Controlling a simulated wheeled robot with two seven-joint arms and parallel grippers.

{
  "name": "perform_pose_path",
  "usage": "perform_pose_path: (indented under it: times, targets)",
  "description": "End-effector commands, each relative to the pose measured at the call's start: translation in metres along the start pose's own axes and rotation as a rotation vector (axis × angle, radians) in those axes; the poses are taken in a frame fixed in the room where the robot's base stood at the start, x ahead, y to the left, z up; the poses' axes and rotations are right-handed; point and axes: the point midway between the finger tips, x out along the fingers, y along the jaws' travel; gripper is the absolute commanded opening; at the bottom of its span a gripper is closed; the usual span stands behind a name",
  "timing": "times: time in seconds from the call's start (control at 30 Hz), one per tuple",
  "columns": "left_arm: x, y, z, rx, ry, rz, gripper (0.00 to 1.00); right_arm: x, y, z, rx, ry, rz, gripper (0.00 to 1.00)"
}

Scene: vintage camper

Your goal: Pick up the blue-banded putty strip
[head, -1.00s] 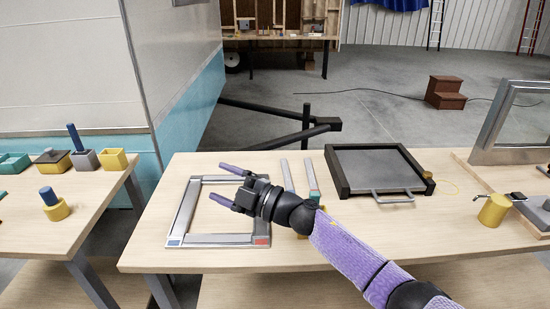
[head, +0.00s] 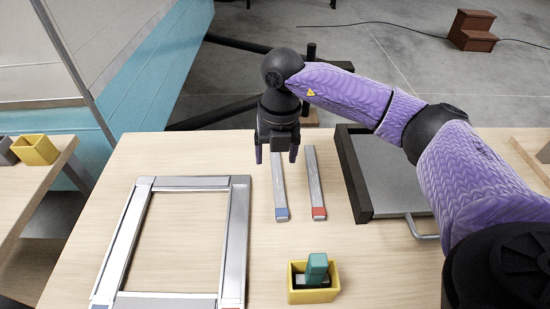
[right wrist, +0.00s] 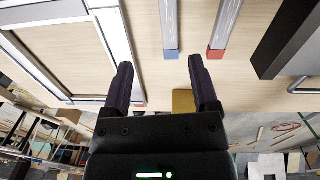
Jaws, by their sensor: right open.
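The blue-banded putty strip (head: 280,195) is a thin grey bar lying flat on the wooden table, with its blue end toward me. In the right wrist view the strip (right wrist: 169,25) lies ahead of the fingertips, its blue end nearest. A similar strip with a red end (head: 315,190) lies to its right, apart from it. My right gripper (head: 276,158) points down above the far part of the blue-banded strip and hides its far end. Its fingers are open and empty, also in the right wrist view (right wrist: 160,68). My left gripper is out of view.
A grey metal frame (head: 236,235) lies flat to the left of the strips. A yellow box (head: 316,296) holding a teal-handled thing stands nearer me. A dark-edged tray (head: 351,175) with a metal handle lies to the right. Bare table surrounds the strips.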

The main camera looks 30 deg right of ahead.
Motion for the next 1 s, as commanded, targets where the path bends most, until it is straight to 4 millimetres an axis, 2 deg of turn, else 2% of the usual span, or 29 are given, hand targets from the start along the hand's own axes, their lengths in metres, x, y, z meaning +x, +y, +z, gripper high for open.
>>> perform_pose_path:
  times: [0.17,0.63,0.83,0.87,1.0]
  targets:
    - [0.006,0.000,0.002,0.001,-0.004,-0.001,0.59,0.010,-0.011,0.003,0.021,-0.019,-0.061,0.76]
    - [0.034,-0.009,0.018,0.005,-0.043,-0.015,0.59,0.098,-0.012,0.000,0.020,-0.016,-0.057,0.76]
    - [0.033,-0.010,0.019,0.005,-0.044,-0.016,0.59,0.099,-0.012,0.001,0.019,-0.020,-0.054,0.76]
    - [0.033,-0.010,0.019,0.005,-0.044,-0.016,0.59,0.099,-0.012,0.001,0.019,-0.020,-0.054,0.74]
    - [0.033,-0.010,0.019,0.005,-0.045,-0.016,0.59,0.099,-0.012,0.001,0.019,-0.020,-0.054,0.45]
